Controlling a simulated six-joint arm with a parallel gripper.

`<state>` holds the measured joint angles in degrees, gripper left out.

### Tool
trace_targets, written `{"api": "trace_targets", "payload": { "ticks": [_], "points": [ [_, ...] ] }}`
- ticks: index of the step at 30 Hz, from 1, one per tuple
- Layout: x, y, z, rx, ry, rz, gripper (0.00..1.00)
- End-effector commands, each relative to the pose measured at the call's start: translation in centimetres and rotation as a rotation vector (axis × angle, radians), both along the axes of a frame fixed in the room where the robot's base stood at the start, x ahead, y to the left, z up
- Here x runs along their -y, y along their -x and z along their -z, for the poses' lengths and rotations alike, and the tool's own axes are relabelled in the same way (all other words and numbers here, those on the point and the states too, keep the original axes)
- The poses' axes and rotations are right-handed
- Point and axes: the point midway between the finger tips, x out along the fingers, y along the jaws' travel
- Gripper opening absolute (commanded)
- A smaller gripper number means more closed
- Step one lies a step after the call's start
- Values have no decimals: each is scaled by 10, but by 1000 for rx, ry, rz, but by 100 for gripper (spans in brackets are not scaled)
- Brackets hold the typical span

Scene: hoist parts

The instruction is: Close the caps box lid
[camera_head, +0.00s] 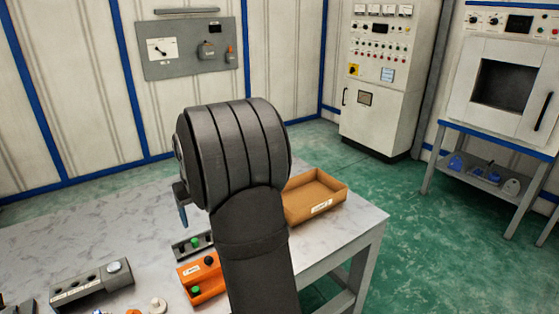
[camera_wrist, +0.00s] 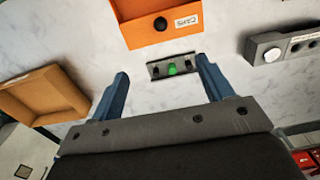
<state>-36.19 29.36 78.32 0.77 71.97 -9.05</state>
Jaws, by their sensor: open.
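The orange caps box (camera_head: 203,280) stands on the table, left of my arm in the head view. It shows a white label and a black knob (camera_head: 209,261). In the wrist view the box (camera_wrist: 150,38) is at the top, with the knob (camera_wrist: 160,24) and the "CAPS" label (camera_wrist: 187,20). In the head view my arm hides most of the gripper.
A small grey plate with a green button (camera_head: 193,244) sits behind the box; it shows between my fingers in the wrist view (camera_wrist: 172,69). A brown open tray (camera_head: 315,197) stands right of my arm. A grey control box (camera_head: 92,285) is at left. The table's back left is clear.

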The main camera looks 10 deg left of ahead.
Motion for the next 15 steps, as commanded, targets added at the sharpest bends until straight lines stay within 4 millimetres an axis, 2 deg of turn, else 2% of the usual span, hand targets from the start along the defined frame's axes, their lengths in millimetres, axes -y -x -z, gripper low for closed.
{"api": "trace_targets", "payload": {
  "ticks": [1, 5, 10, 11, 15],
  "points": [
    [0, 0, 0, 0, 0, 0, 63],
    [-2, -1, 6, 9, -9, -1, 37],
    [-19, -11, 38, 85, -83, -6, 4],
    [-22, -13, 45, 103, -100, -5, 0],
    [-35, -22, 70, 180, -171, -2, 0]
  ]
}}
